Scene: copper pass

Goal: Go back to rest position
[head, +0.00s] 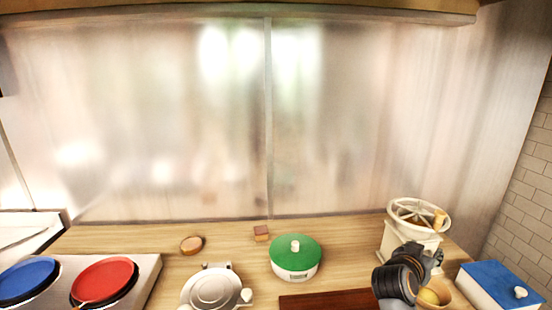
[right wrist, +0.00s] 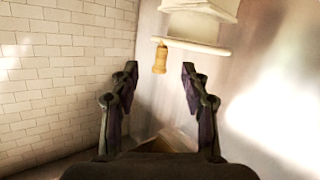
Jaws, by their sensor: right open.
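My right gripper (head: 436,256) is at the lower right of the head view, above the counter, in front of a cream hand-crank machine (head: 393,238) with a wheel on top. In the right wrist view the two fingers of my right gripper (right wrist: 160,70) stand wide apart with nothing between them. A wooden handle (right wrist: 160,60) and cream parts of what looks like the machine (right wrist: 196,30) show beyond the fingertips. A tan bowl (head: 446,299) with something yellow in it is just below the gripper, partly hidden by it. My left gripper is not in view.
A white box with a blue lid (head: 500,285) stands at right near the tiled wall (head: 520,190). A green-lidded pot (head: 296,255), brown board (head: 325,300) and silver round appliance (head: 211,288) are mid-counter. Red (head: 104,281) and blue (head: 28,278) pans sit on the left.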

